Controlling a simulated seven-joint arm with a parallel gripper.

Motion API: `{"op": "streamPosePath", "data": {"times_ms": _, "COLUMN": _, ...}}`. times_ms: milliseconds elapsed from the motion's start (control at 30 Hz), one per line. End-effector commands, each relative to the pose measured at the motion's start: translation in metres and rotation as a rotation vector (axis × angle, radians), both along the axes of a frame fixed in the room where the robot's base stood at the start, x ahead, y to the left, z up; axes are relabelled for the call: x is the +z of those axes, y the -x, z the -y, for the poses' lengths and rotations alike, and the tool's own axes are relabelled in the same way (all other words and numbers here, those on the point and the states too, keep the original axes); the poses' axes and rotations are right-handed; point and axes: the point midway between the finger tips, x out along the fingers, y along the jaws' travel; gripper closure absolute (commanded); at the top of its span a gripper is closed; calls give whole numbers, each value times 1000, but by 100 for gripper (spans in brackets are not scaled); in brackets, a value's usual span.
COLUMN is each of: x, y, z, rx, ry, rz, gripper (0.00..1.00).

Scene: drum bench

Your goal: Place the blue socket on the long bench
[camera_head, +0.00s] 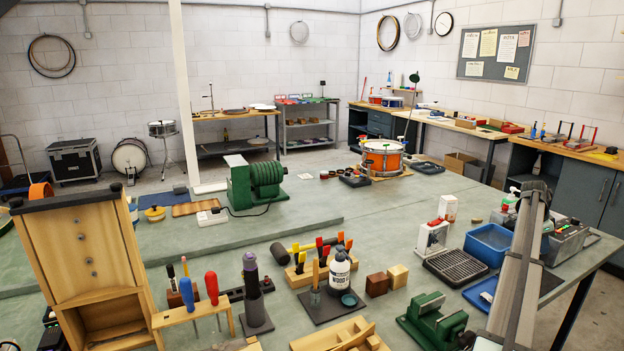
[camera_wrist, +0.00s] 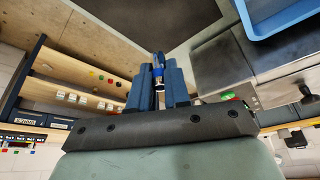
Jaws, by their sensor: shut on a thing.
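My gripper (camera_wrist: 158,72) shows in the wrist view with its two dark blue fingers close together. It is shut on a small blue piece, the blue socket (camera_wrist: 158,62), at the fingertips. Much of the socket is hidden between the fingers. I cannot make out the gripper or the socket in the head view. A long green-topped bench (camera_head: 390,215) fills the middle of the head view and carries many tools and parts. I cannot tell from the wrist view how far the socket is from any surface.
A blue tray (camera_head: 489,243), a black grate (camera_head: 455,267) and a green vise (camera_head: 434,322) crowd the bench's right side. A wooden cabinet (camera_head: 82,262) stands front left. The bench top has clear room near the middle. The wrist view shows a shelf rack (camera_wrist: 85,72) at left.

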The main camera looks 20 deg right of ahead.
Motion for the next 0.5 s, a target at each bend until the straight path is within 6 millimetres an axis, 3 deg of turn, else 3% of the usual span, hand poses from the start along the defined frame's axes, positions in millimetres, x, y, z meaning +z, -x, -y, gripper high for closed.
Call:
{"op": "streamPosePath", "data": {"times_ms": 233, "x": -5, "y": -7, "z": -11, "rx": 356, "ry": 2, "rz": 2, "gripper": 100}}
{"op": "streamPosePath", "data": {"times_ms": 500, "x": -12, "y": -8, "z": -47, "rx": 686, "ry": 3, "rz": 3, "gripper": 100}}
